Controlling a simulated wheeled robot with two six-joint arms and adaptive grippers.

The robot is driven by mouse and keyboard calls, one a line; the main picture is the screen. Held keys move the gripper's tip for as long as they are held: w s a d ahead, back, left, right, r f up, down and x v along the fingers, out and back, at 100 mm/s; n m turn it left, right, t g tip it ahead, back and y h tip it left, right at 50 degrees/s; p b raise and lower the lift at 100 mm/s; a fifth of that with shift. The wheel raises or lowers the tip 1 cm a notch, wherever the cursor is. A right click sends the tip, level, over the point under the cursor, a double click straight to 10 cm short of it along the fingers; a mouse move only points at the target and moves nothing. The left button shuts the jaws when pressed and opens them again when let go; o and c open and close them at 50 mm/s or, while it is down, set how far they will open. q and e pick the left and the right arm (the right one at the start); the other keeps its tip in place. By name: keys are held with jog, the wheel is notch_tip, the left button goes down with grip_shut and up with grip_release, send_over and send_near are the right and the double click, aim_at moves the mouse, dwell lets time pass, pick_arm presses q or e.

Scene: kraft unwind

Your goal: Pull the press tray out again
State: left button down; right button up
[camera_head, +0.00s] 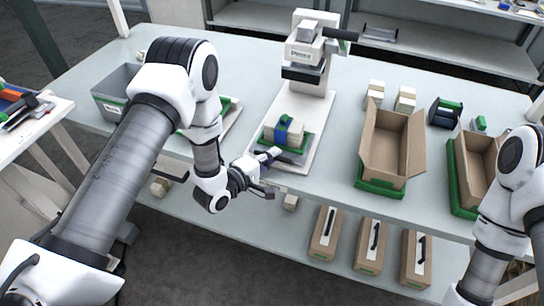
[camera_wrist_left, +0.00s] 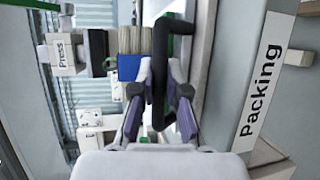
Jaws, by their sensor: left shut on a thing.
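The press (camera_head: 305,62) stands on the table at the back middle, on a long white base (camera_head: 301,105). My left gripper (camera_head: 268,160) is at the tray's front edge. In the left wrist view its purple-grey fingers (camera_wrist_left: 160,105) are shut on the black tray handle (camera_wrist_left: 160,60). My right gripper is out of frame.
A grey bin (camera_head: 108,100) stands at the left behind my left arm. An open carton (camera_head: 388,150) stands on a green base to the right, with another carton (camera_head: 478,165) beyond. Small block stacks (camera_head: 405,97) lie behind. Several boxes (camera_head: 326,232) sit on the lower shelf.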

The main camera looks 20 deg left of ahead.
pick_arm(q)
jog(key=shift+w, duration=0.1)
jog(key=c, duration=1.2)
grip_release()
jog(key=v, duration=1.2)
jog(key=shift+d, duration=0.1)
